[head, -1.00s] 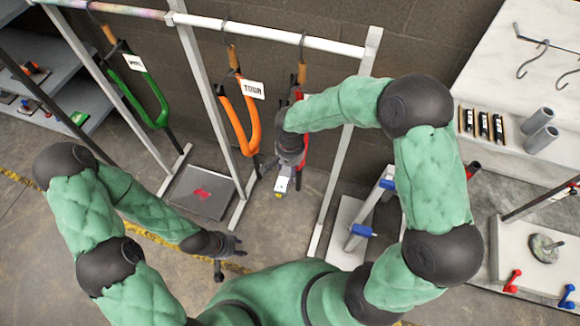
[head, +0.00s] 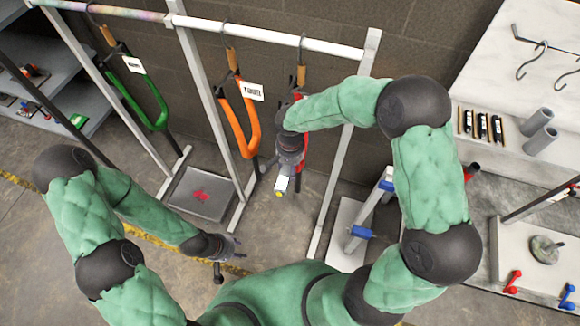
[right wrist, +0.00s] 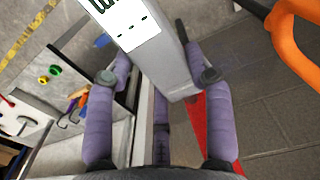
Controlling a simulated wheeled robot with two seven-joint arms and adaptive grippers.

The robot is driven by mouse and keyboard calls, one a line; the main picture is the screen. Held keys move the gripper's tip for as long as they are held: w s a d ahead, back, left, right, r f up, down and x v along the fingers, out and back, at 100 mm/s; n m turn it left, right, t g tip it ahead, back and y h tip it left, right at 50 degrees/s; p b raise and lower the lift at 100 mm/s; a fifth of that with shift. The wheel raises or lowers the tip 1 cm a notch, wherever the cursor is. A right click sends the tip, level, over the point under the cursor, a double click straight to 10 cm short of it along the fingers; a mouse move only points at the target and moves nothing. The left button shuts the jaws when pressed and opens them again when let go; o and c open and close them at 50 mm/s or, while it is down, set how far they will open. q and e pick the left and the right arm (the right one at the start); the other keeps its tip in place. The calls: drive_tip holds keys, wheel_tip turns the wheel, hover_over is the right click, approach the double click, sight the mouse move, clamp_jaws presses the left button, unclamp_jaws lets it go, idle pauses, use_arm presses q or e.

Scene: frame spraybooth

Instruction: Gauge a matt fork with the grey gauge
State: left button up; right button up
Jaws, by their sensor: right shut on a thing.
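My right gripper (head: 285,168) is shut on the grey gauge (head: 281,184), between the orange and red forks in the head view. In the right wrist view the gauge (right wrist: 170,70) sits between the purple fingers, its white printed face partly cut off. The orange fork (head: 251,130) hangs from the rail with a white tag; it shows at the wrist view's upper right (right wrist: 293,38). The red fork (head: 305,145) hangs mostly hidden behind my right arm. A green fork (head: 135,95) hangs further left. Which finish each has is unclear. My left gripper (head: 230,258) is low; its jaw state is unclear.
The rack's rail (head: 270,35) and uprights frame the forks. A grey tray (head: 203,193) with a red mark lies on the floor. A white bench (head: 490,105) with hooks and tubes stands right. Shelves (head: 55,70) stand left.

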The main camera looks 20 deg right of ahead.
sight(284, 186)
drive_tip(key=shift+w+d, duration=0.3)
drive_tip(key=shift+w, duration=0.15)
idle(1.2)
idle(0.6)
drive_tip(key=shift+s+a+b, duration=0.3)
drive_tip(key=shift+s+a, duration=0.4)
drive_tip(key=shift+s, duration=0.45)
drive_tip(key=shift+s+a+b, duration=0.35)
drive_tip(key=shift+s+a, duration=0.4)
drive_tip(key=shift+s, duration=0.35)
drive_tip(key=shift+s+a+b, duration=0.3)
drive_tip(key=shift+s+a, duration=0.4)
drive_tip(key=shift+s, duration=0.45)
